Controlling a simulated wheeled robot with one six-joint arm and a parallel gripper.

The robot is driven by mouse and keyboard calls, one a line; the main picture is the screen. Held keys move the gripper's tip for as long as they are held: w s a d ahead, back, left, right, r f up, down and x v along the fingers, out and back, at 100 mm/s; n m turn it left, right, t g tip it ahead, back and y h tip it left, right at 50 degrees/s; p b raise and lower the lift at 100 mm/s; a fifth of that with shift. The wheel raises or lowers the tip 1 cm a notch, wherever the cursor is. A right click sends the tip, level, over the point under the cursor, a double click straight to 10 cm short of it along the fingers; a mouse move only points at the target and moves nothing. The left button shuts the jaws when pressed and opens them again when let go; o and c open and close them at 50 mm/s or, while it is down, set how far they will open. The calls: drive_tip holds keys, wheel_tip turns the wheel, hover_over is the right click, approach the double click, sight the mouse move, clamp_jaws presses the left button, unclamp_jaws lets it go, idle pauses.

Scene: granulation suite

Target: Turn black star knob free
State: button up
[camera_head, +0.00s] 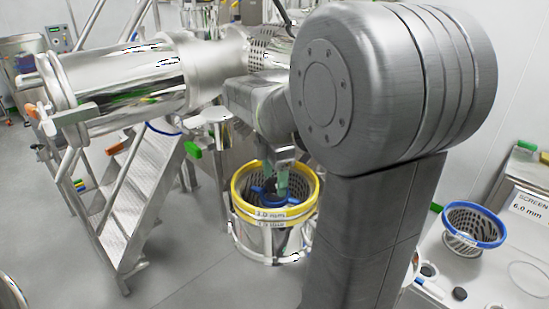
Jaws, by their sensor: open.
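A metal drum with a yellow rim (238,186) and a label that seems to read 3.0 mm stands on the floor, left of my arm. My gripper (282,190) points down into its open top, with its jaws open. Blue parts (260,199) show inside the drum around the fingertips. Something dark lies by the fingers, but I cannot make out a star shape. The black star knob is not clearly visible; the fingers and rim hide much of the inside. I cannot tell whether the fingers touch anything.
A large steel cylinder vessel (125,80) is at upper left, above metal steps (125,215). A bench (440,285) at right holds a blue-rimmed basket (474,226) and a 6.0 mm screen sign (528,207).

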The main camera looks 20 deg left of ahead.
sight(275, 182)
wheel_tip(275, 182, up, 13)
drive_tip(key=b, duration=0.1)
idle(0.7)
wheel_tip(275, 182, down, 14)
drive_tip(key=shift+r+p, duration=0.15)
drive_tip(key=shift+p, duration=0.45)
drive_tip(key=shift+r, duration=0.1)
